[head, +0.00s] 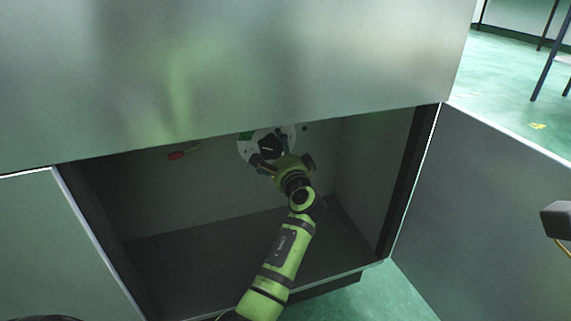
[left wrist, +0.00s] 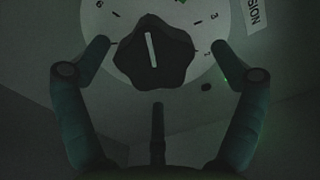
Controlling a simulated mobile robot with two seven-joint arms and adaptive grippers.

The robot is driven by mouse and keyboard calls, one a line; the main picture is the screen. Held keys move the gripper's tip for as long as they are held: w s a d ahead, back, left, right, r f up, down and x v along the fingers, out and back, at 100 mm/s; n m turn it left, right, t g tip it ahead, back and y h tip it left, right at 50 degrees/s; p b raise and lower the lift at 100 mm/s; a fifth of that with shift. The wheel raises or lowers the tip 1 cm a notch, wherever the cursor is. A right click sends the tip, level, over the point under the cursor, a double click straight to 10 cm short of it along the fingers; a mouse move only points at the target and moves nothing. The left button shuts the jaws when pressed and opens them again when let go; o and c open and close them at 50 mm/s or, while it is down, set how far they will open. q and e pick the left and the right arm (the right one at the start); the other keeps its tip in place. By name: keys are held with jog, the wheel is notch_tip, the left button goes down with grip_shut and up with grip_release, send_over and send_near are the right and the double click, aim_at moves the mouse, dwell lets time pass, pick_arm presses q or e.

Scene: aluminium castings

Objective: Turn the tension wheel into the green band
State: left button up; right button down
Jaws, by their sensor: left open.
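The tension wheel (left wrist: 153,54) is a dark lobed knob with a pale pointer line, on a round white dial (left wrist: 210,25) with numbers. The pointer stands nearly upright, leaning slightly left at its top. A bit of green (left wrist: 180,1) shows at the top edge of the left wrist view; most of the band is out of frame. In the head view the wheel (head: 270,146) and dial (head: 245,149) are on the cabinet's back wall. My left gripper (left wrist: 160,48) is open, its fingers to either side of the wheel, apart from it. In the head view the left gripper (head: 280,166) partly covers the dial.
The cabinet (head: 225,235) is open, its interior dark and its floor bare. A red-tipped handle (head: 177,155) is on the back wall, left of the dial. A large metal panel (head: 230,70) overhangs the opening. An open door (head: 490,220) stands at right, another (head: 45,240) at left.

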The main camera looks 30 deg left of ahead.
pick_arm(q)
jog(key=v, duration=0.9)
jog(key=shift+d, duration=0.35)
jog(key=shift+s, duration=0.1)
